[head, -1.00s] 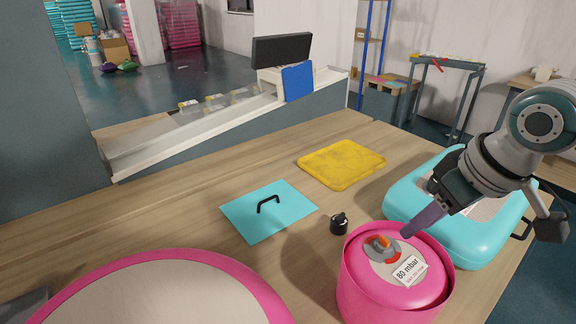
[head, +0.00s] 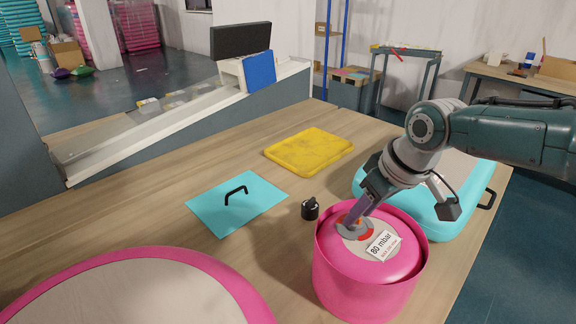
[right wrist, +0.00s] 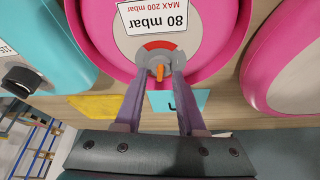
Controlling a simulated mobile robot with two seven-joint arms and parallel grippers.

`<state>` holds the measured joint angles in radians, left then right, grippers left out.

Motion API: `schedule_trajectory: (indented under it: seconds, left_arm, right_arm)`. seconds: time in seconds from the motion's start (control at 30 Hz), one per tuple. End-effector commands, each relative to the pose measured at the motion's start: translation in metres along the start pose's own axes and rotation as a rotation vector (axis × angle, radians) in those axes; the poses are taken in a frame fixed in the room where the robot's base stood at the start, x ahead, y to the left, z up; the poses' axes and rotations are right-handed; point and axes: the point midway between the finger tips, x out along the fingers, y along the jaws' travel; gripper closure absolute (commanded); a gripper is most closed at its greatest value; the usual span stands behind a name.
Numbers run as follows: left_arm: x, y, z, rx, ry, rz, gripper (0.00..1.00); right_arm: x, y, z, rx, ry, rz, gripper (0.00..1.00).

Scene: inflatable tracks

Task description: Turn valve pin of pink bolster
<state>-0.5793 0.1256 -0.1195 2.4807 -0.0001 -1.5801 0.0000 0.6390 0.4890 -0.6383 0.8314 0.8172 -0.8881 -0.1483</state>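The pink bolster (head: 360,290) is a short upright drum at the right front of the table, with an "80 mbar" label (head: 381,245) on top. Its valve has a grey and red disc with an orange pin (right wrist: 160,72), seen in the right wrist view; the fingers mostly cover it in the head view. My right gripper (head: 355,217) reaches down to the valve from the upper right. In the right wrist view its two purple fingers (right wrist: 161,73) stand on either side of the pin, with gaps visible between. My left gripper is out of view.
A turquoise inflatable (head: 450,205) lies behind the bolster, under my right arm. A small black knob (head: 310,209), a turquoise sheet with a black handle (head: 225,215) and a yellow pad (head: 308,152) lie to the left. A large pink-rimmed inflatable (head: 225,280) fills the lower left.

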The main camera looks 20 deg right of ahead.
Motion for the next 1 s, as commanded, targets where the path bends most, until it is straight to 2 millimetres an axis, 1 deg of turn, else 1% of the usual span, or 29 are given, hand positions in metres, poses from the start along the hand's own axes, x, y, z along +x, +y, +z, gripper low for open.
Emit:
schedule_trajectory:
  seconds: [0.23, 0.5, 0.6, 1.0]
  left_arm:
    - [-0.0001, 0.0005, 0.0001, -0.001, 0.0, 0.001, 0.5]
    - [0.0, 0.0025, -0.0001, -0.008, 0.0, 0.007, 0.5]
    - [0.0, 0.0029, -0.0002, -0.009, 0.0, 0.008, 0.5]
    - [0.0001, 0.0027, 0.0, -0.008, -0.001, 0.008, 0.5]
  right_arm:
    - [0.0001, -0.0001, 0.0, 0.0, 0.0, 0.0, 0.61]
    - [0.0001, 0.0001, 0.0001, 0.0, 0.0, 0.0, 0.91]
    - [0.0, 0.0001, 0.0001, 0.0, 0.0, 0.0, 1.0]
    - [0.0, 0.0003, 0.0002, 0.0, 0.0, 0.0, 1.0]
